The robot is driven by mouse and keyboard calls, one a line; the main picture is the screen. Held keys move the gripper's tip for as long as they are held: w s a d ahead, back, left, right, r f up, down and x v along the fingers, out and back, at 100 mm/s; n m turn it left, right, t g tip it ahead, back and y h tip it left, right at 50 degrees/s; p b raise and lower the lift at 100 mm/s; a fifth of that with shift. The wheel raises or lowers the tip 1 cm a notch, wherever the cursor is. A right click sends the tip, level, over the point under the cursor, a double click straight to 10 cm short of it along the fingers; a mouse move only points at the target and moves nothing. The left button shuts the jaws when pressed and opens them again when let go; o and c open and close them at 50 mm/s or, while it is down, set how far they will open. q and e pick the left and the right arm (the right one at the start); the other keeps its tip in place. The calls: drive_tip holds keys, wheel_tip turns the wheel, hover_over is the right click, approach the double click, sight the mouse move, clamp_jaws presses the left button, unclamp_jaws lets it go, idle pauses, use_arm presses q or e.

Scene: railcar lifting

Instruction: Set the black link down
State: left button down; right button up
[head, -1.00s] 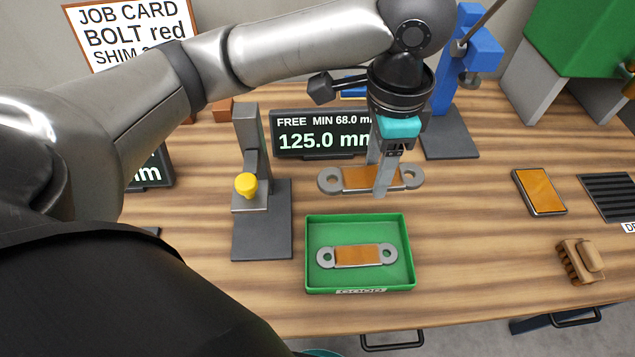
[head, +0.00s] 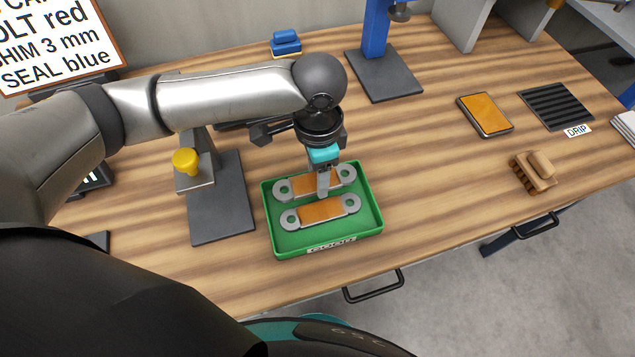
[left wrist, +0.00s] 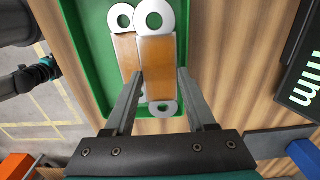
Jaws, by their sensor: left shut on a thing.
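My left gripper (head: 324,192) is shut on a link with grey ringed ends and an orange middle (head: 304,183). It holds the link level over the back half of the green tray (head: 374,212); I cannot tell whether the link touches the floor. A second, similar link (head: 322,210) lies in the tray just in front, close alongside. In the left wrist view the held link (left wrist: 158,58) is between the fingers and partly overlaps the other link (left wrist: 126,52). Neither link looks black; both show orange middles. My right gripper is not in view.
A dark stand with a yellow knob (head: 187,160) is close left of the tray. A blue stand (head: 376,40) is behind. The table right of the tray is clear.

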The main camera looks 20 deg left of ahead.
use_arm(q)
wheel_tip(320, 180, down, 4)
drive_tip(key=shift+r+b, duration=0.15)
drive_tip(key=shift+b, duration=0.25)
drive_tip(key=shift+s, duration=0.2)
drive_tip(key=shift+c, duration=2.4)
unclamp_jaws()
drive_tip(key=shift+f, duration=0.2)
drive_tip(key=shift+o, duration=1.3)
drive_tip(key=shift+r, duration=0.15)
drive_tip(key=r+p, duration=0.1)
drive_tip(key=r, duration=0.4)
drive_tip(key=r+p, duration=0.1)
drive_tip(key=r, duration=0.4)
drive_tip(key=shift+w+r, duration=0.2)
drive_tip(key=shift+r, duration=0.2)
drive_tip(key=shift+r+p, duration=0.3)
drive_tip(key=shift+r, duration=0.35)
